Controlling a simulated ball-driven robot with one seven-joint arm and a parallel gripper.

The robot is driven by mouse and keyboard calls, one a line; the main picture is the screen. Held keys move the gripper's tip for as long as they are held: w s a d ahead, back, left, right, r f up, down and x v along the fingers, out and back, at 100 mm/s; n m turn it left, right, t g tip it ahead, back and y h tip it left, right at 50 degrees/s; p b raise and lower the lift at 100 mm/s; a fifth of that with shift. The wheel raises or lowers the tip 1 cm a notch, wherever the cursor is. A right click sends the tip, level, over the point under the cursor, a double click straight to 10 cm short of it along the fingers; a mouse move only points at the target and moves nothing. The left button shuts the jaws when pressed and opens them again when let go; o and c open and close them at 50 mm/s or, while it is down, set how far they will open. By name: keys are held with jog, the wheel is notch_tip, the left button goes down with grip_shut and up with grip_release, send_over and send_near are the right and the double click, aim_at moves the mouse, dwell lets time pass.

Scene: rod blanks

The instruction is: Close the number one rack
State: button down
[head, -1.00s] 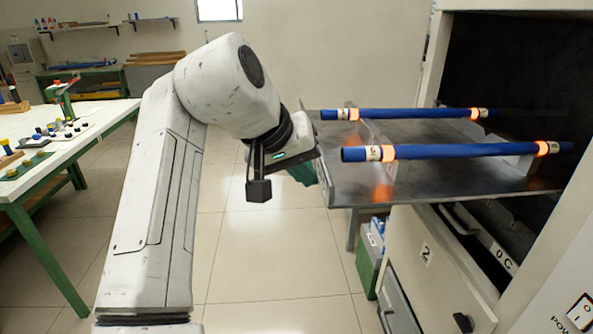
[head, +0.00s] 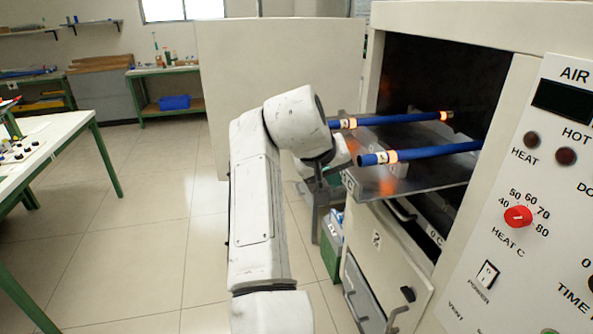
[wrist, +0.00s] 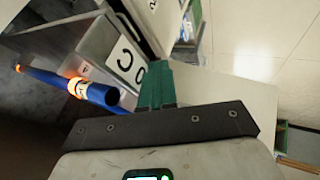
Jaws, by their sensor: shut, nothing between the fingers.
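The rack is a grey metal shelf (head: 400,180) standing out of the open oven in the head view. Two blue rods with pale and glowing orange bands lie across it: a far rod (head: 390,121) and a near rod (head: 425,152). I cannot read a number on the rack. My gripper (head: 335,172) is at the rack's outer front end, partly hidden by my wrist; I cannot tell whether it touches. In the wrist view its green fingers (wrist: 157,85) are together, with nothing between them. A blue rod end (wrist: 102,95) and a pale lettered panel (wrist: 125,62) show beside them.
The oven's drawer front marked 2 (head: 385,250) is below the rack. The control panel (head: 550,200) stands at right. A green-legged table (head: 75,130) is at left. The floor (head: 160,215) between is clear.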

aim_at(442, 164)
jog(key=w+d+p, duration=0.2)
jog(key=d, duration=0.6)
jog(key=w+d+p, duration=0.2)
jog(key=w+d, duration=0.1)
jog(key=d, duration=0.6)
jog(key=w+d+p, duration=0.2)
jog(key=d, duration=0.7)
jog(key=shift+w+d, duration=0.25)
jog(key=shift+w, duration=0.05)
